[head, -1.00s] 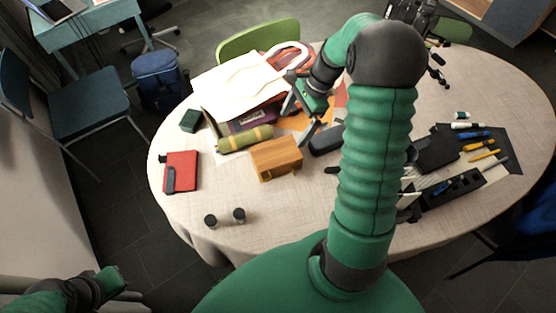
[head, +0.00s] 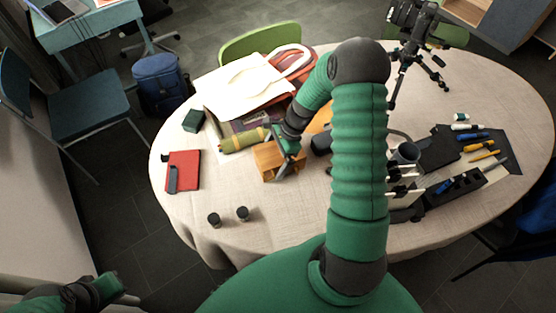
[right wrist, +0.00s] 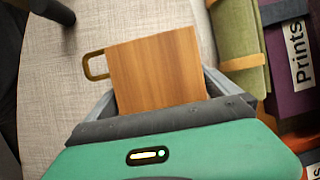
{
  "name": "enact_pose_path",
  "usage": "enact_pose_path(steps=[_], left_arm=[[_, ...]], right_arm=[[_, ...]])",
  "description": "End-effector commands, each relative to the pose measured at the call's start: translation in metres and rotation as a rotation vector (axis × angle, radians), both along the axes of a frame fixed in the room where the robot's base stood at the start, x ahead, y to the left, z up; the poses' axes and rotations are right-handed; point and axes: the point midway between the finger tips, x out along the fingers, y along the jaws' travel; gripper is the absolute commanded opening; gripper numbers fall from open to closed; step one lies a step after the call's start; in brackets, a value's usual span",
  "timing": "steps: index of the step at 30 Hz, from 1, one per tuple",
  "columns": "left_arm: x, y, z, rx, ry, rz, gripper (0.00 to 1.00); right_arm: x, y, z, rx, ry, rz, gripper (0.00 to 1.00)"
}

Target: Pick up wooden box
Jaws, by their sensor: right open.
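The wooden box (head: 266,158) stands on the round table's light cloth (head: 300,215), partly hidden by my right gripper (head: 283,168) in the head view. In the right wrist view the box (right wrist: 158,70) shows its brown grain top and a brass-coloured handle (right wrist: 95,66) on its left side. The right gripper is open, with its fingers on either side of the box; whether they touch it I cannot tell. My left arm (head: 75,295) shows at the lower left of the head view; its jaws are not clear.
A green roll (head: 242,141) lies close behind the box. A black organiser (head: 460,190) and a tripod (head: 402,70) stand on the right.

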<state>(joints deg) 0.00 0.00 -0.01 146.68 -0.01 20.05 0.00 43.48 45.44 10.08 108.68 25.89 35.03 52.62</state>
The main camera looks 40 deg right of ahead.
Motion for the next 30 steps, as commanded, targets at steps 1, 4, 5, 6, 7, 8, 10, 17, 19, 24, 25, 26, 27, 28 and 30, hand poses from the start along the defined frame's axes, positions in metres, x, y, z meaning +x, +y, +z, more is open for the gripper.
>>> enact_pose_path(steps=[1,4,5,6,7,8,10,17,19,24,25,26,27,28,30], left_arm=[[0.0001,0.0,0.0002,0.0,0.0,0.0,0.0],[0.0,0.0,0.0002,0.0,0.0,0.0,0.0],[0.0,0.0,0.0002,0.0,0.0,0.0,0.0],[0.0,0.0,0.0002,0.0,0.0,0.0,0.0],[0.0,0.0,0.0002,0.0,0.0,0.0,0.0],[0.0,0.0,0.0002,0.0,0.0,0.0,0.0],[0.0,-0.0001,0.0001,0.0,0.0,0.0,0.0],[0.0,-0.0001,0.0,0.0,0.0,0.0,0.0],[0.0,-0.0001,0.0,0.0,0.0,0.0,0.0],[0.0,-0.0001,0.0003,0.0,0.0,0.0,0.0],[0.0,-0.0001,0.0003,0.0,0.0,0.0,0.0],[0.0,-0.0001,0.0003,0.0,0.0,0.0,0.0],[-0.0001,-0.0001,0.0003,0.0,0.0,0.0,0.0],[-0.0001,-0.0001,0.0003,0.0,0.0,0.0,0.0],[0.0,-0.0001,0.0004,0.0,0.0,0.0,0.0]], right_arm=[[0.0,-0.0018,0.0001,0.0,-0.001,-0.001,1.0],[-0.0002,-0.0029,-0.0002,0.001,-0.001,-0.001,0.97],[-0.0003,-0.0028,-0.0002,0.001,-0.001,-0.001,0.93],[-0.0004,-0.0029,-0.0001,0.001,-0.001,-0.001,0.88],[-0.0004,-0.003,-0.0002,0.001,-0.001,-0.001,0.84],[-0.0004,-0.0031,-0.0002,0.001,-0.001,-0.001,0.8],[-0.0004,-0.0032,-0.0002,0.0,-0.001,-0.001,0.71],[-0.0003,-0.0037,-0.0005,-0.001,0.0,-0.002,0.41],[-0.0003,-0.0036,-0.0005,-0.001,0.0,-0.002,0.32],[0.0005,-0.0032,0.0003,-0.001,-0.001,-0.002,0.18],[0.0004,-0.0031,0.0003,-0.001,-0.001,-0.002,0.18],[0.0005,-0.003,0.0003,0.0,-0.002,-0.002,0.18],[0.0005,-0.003,0.0003,0.0,-0.002,-0.001,0.18],[0.0005,-0.0029,0.0004,0.0,-0.002,-0.001,0.18],[0.0005,-0.0028,0.0012,0.0,-0.002,-0.001,0.18]])
